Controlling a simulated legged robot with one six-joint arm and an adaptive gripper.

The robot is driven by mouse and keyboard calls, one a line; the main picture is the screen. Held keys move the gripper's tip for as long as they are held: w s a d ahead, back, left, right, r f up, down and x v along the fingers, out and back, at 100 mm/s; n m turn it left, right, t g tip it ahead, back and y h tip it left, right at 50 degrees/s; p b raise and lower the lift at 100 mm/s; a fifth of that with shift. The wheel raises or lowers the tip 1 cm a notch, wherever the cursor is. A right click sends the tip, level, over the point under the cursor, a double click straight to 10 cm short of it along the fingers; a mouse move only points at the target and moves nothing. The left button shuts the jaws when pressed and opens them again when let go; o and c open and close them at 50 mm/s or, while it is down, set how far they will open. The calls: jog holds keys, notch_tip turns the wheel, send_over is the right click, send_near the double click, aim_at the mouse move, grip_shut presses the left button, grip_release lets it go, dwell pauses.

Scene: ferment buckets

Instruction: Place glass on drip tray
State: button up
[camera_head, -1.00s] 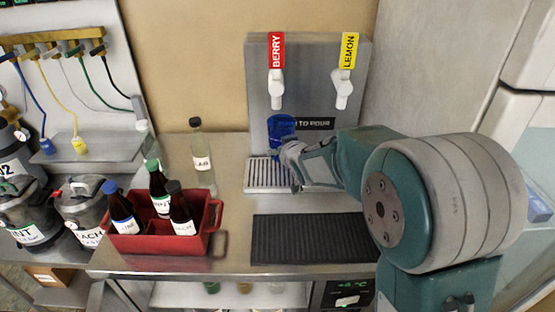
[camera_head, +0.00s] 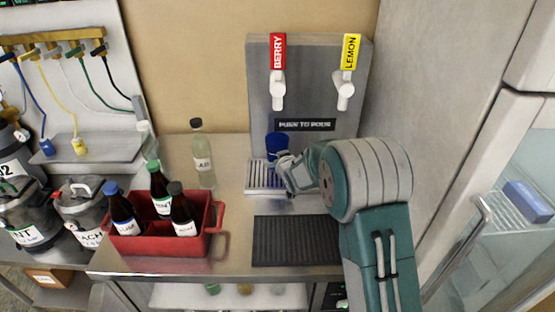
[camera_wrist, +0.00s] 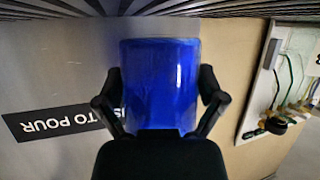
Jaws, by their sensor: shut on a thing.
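The glass (camera_head: 277,143) is blue and stands out below the BERRY tap in the head view. It fills the middle of the wrist view (camera_wrist: 160,82), between the two black fingers of my gripper (camera_wrist: 160,100). My gripper (camera_head: 284,160) is shut on the glass. The drip tray (camera_head: 259,180) is a slatted metal tray at the foot of the dispenser. The glass is over the tray's left half. My gripper hides the lower part of the glass, so I cannot tell whether it touches the tray.
The dispenser (camera_head: 309,80) carries a red BERRY tap (camera_head: 278,85) and a yellow LEMON tap (camera_head: 345,88). A black ribbed mat (camera_head: 295,240) lies in front. A red crate (camera_head: 160,245) with bottles and a clear bottle (camera_head: 202,160) stand left.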

jog(key=shift+f, duration=0.3)
jog(key=shift+f, duration=0.2)
jog(key=o, duration=1)
jog(key=shift+s+f, duration=0.1)
jog(key=shift+f, duration=0.05)
jog(key=shift+s+d+r, duration=0.2)
jog(key=shift+s+r, duration=0.2)
jog(key=shift+r, duration=0.4)
jog(key=v, duration=1.1)
jog(key=shift+a+r, duration=0.1)
